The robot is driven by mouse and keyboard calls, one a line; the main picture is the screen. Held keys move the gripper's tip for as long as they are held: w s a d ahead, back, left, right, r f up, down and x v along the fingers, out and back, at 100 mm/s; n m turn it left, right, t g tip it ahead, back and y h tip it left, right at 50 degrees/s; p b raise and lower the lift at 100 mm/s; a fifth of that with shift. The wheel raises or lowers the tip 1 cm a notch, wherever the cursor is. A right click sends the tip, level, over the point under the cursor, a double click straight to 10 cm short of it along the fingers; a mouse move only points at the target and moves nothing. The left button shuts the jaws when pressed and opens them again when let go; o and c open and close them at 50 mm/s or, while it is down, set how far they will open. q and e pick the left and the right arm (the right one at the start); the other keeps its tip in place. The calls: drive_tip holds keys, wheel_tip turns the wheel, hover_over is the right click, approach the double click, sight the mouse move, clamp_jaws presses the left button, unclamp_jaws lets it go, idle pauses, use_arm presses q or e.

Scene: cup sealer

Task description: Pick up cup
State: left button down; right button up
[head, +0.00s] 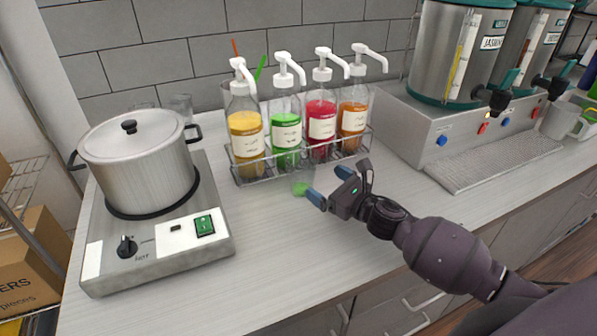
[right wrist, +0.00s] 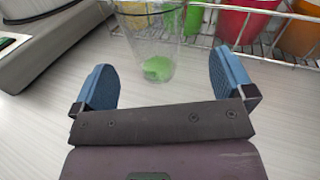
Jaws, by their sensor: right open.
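A clear cup (head: 301,184) with a little green liquid at its bottom stands on the counter, in front of the green and red pump bottles. In the right wrist view the cup (right wrist: 152,42) is upright, just beyond and between my two blue fingertips, not touching either. My right gripper (head: 340,181) is open and empty beside the cup, low over the counter; its fingers also show spread wide in the right wrist view (right wrist: 163,84). My left gripper is not in either view.
A wire rack (head: 245,173) of syrup pump bottles stands right behind the cup. A pot (head: 138,165) on a hot plate (head: 160,254) is at left. Steel dispensers (head: 455,55) with a drip tray (head: 497,160) are at right. The counter in front is clear.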

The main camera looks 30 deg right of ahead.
sight(313, 175)
drive_tip(key=x, duration=0.2)
drive_tip(key=shift+w+a, duration=0.15)
drive_tip(key=shift+w, duration=0.25)
drive_tip(key=shift+w+a+r, duration=0.1)
drive_tip(key=shift+w+a, duration=0.05)
drive_tip(key=shift+w, duration=0.2)
drive_tip(key=shift+a+p+x, duration=0.2)
drive_tip(key=shift+p+x, duration=0.5)
drive_tip(key=shift+x, duration=1.7)
drive_tip(key=shift+s, duration=0.1)
